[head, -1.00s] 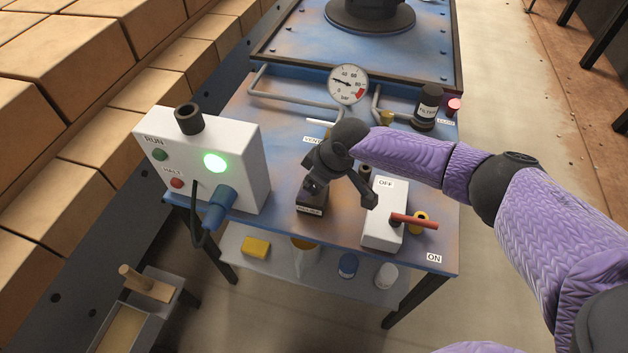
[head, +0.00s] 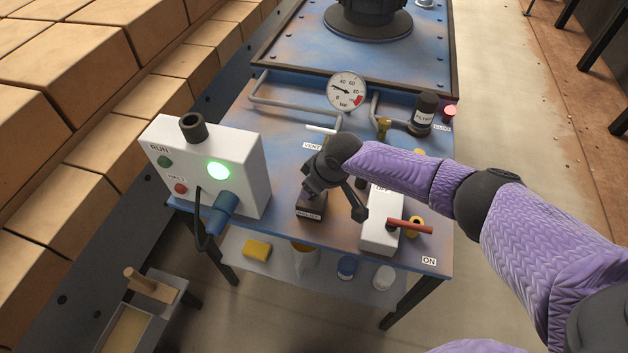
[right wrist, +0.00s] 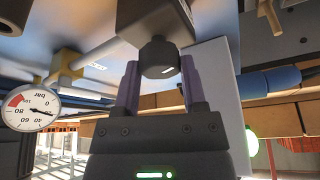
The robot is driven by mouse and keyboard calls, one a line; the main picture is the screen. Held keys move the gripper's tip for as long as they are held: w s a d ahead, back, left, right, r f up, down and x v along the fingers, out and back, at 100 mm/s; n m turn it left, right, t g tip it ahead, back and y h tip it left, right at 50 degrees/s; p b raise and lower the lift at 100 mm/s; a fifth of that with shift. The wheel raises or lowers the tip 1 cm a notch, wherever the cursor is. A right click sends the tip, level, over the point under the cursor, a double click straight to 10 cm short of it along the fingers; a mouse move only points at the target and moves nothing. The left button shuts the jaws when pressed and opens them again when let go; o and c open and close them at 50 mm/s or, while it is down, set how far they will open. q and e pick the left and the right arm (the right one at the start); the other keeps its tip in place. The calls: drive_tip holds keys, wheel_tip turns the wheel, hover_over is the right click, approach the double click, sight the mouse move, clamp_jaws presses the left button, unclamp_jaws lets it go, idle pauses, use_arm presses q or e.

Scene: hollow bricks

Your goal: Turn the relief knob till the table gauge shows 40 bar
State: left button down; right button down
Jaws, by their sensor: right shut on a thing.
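The relief knob (right wrist: 160,58) is a dark round knob on a dark block, seen between my right gripper's fingers in the right wrist view. My right gripper (right wrist: 160,90) is shut on it. In the head view the gripper (head: 311,188) comes down over the dark labelled relief block (head: 311,208) and hides the knob. The table gauge (head: 347,91) has a white dial with a red zone. Its needle points left and slightly up, near 20 bar by my reading. The gauge also shows upside down in the right wrist view (right wrist: 32,107). My left gripper is not in view.
A white RUN/HALT box (head: 240,165) with a lit green lamp stands left of the knob. A white switch box (head: 378,235) with a red lever (head: 410,227) stands close on the right. Pipes, a VENT label and a filter (head: 425,110) lie behind.

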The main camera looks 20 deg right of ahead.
drive_tip(key=m+p, duration=0.1)
drive_tip(key=m+h+p, duration=0.1)
drive_tip(key=m+p, duration=0.1)
drive_tip(key=shift+s+a+r+m, duration=0.1)
drive_tip(key=shift+r+m, duration=0.05)
drive_tip(key=shift+m, duration=0.15)
drive_tip(key=m+h+p, duration=0.1)
drive_tip(key=m+p, duration=0.1)
drive_tip(key=shift+m, duration=0.4)
drive_tip(key=shift+m+h, duration=0.4)
drive_tip(key=shift+m, duration=0.1)
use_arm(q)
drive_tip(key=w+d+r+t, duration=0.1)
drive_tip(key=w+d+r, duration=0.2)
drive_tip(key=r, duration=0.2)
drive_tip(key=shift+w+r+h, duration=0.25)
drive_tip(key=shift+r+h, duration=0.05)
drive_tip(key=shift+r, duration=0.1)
use_arm(e)
drive_tip(key=shift+f+m, duration=0.2)
drive_tip(key=shift+m, duration=0.2)
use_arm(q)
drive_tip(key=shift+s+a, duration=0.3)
use_arm(e)
drive_tip(key=shift+c, duration=1)
unclamp_jaws()
drive_tip(key=shift+o, duration=0.3)
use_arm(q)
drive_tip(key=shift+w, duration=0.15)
